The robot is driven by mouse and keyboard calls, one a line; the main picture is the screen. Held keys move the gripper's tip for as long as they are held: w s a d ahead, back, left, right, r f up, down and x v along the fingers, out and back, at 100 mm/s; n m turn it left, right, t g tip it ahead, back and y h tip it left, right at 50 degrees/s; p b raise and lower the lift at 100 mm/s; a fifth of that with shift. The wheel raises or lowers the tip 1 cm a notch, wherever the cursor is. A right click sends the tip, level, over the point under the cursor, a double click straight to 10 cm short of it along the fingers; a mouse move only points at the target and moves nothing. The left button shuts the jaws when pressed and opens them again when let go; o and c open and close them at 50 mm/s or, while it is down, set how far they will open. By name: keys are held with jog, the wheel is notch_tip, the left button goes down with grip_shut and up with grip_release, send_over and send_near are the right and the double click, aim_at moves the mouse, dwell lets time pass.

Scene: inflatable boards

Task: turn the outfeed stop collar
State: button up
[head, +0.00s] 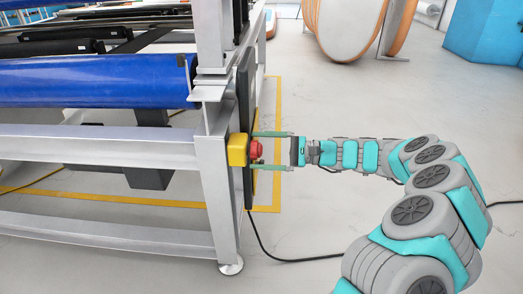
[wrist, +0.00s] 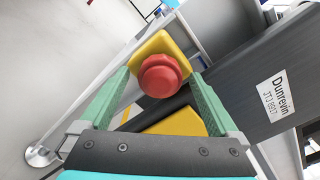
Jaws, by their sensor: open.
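The outfeed stop is a red mushroom-shaped button (head: 257,149) on a yellow box (head: 237,149), fixed to the grey leg at the conveyor frame's end. In the wrist view the red button (wrist: 160,76) faces me, with its yellow housing (wrist: 153,47) behind. A separate collar cannot be made out. My gripper (head: 254,150) is open, its green fingers reaching in from the right, one above and one below the button. In the wrist view my gripper (wrist: 160,78) has a finger on either side of the button, with visible gaps and no clear contact.
A dark panel (wrist: 235,75) with a white label stands close beside the right finger in the wrist view. A blue roller (head: 95,80) lies along the conveyor frame. A black cable (head: 290,259) runs over the floor. Open floor (head: 350,95) lies behind my arm.

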jog(key=shift+c, duration=0.4)
jog(key=c, duration=1.3)
jog(key=shift+r+p, duration=0.15)
jog(key=shift+p, duration=0.3)
jog(key=shift+r+m+p, duration=0.15)
jog(key=shift+m+p, duration=0.55)
jog(key=shift+p, duration=0.15)
jog(key=shift+m+p, duration=0.7)
jog(key=shift+p, duration=0.4)
jog(key=shift+m+p, duration=0.9)
jog(key=shift+p, duration=0.1)
jog(key=shift+f+m+p, duration=0.25)
jog(key=shift+m+p, duration=0.05)
jog(key=shift+m, duration=0.5)
